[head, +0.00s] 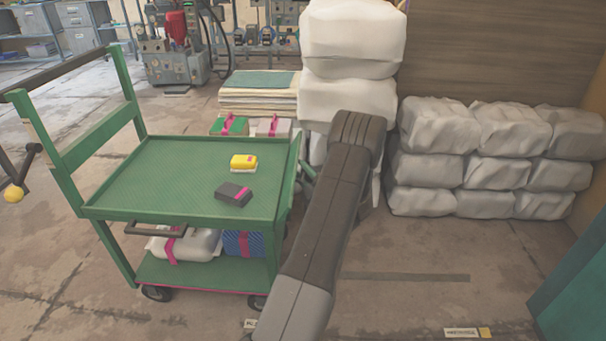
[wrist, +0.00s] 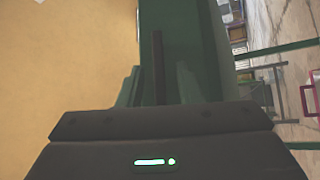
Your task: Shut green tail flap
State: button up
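In the wrist view a broad dark green panel (wrist: 202,55) stands close in front of my gripper (wrist: 158,36). I cannot tell for sure that it is the tail flap, nor how far it is open. The gripper's fingers show as one narrow dark bar with no gap, and nothing shows between them. Whether they touch the green surface is unclear. In the head view my arm hides the gripper. A green cart (head: 135,182) stands left of my arm, and a small green part (head: 308,171) shows beside its right end.
A yellow box (head: 243,161) and a dark box (head: 233,194) lie on the cart. White sacks (head: 440,167) are stacked against the wall at right, with a taller stack (head: 350,40) behind my arm. A teal panel (head: 575,285) stands at lower right. The floor between is clear.

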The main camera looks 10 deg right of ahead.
aim_at(296, 166)
grip_shut()
jog(key=shift+r+p, duration=0.15)
jog(key=shift+p, duration=0.15)
jog(key=shift+a+r+n+g+p, duration=0.15)
jog(key=shift+r+n+g+p, duration=0.2)
jog(key=shift+n+g+p, duration=0.3)
jog(key=n+g+p, duration=0.1)
jog(key=p, duration=0.1)
jog(key=a+r+n+g+p, duration=0.1)
jog(key=n+g+p, duration=0.1)
jog(key=p, duration=0.1)
jog(key=shift+w+a+r+n+p, duration=0.25)
jog(key=shift+a+n+p, duration=0.1)
jog(key=shift+a, duration=0.05)
jog(key=shift+h, duration=0.3)
